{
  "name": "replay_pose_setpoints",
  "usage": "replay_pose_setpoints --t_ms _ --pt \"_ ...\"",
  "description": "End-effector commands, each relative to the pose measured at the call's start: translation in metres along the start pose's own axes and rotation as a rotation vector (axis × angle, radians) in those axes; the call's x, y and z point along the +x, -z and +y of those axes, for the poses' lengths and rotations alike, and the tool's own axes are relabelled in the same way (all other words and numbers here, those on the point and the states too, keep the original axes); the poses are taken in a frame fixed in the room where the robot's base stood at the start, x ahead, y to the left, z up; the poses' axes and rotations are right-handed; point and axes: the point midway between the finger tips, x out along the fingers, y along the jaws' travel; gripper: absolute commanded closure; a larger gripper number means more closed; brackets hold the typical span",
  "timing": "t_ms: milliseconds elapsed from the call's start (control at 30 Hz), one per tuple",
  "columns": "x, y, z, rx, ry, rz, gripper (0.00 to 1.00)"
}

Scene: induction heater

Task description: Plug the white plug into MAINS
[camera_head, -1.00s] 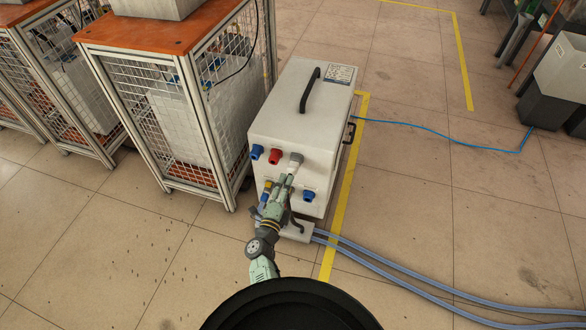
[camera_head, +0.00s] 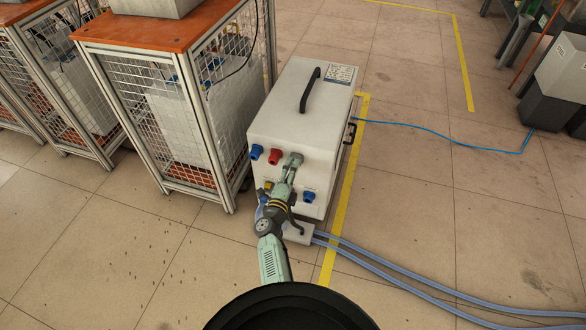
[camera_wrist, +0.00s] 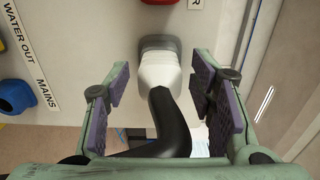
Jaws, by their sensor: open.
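The white plug (camera_wrist: 160,72) sits in a grey socket (camera_wrist: 159,43) on the white heater box (camera_head: 305,105), with a black cable (camera_wrist: 170,115) bending from its back. My gripper (camera_wrist: 161,85) is open, its purple-padded fingers on either side of the plug with gaps. In the head view my gripper (camera_head: 288,172) is at the box's front and hides most of the plug. A MAINS label (camera_wrist: 45,90) and a WATER OUT label (camera_wrist: 22,30) show left of the plug in the wrist view; which socket MAINS marks is unclear.
Red (camera_head: 274,156) and blue (camera_head: 257,152) connectors are left of my gripper, another blue connector (camera_head: 309,197) lower right. A mesh cage (camera_head: 180,110) stands close on the left. Blue hoses (camera_head: 400,280) run along the floor. Floor at right is mostly open.

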Motion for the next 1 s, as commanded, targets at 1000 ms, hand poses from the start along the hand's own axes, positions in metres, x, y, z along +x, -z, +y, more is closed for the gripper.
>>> replay_pose_setpoints --t_ms 1000 --pt "-0.0003 0.0 0.0002 0.0 0.0 0.0 0.61"
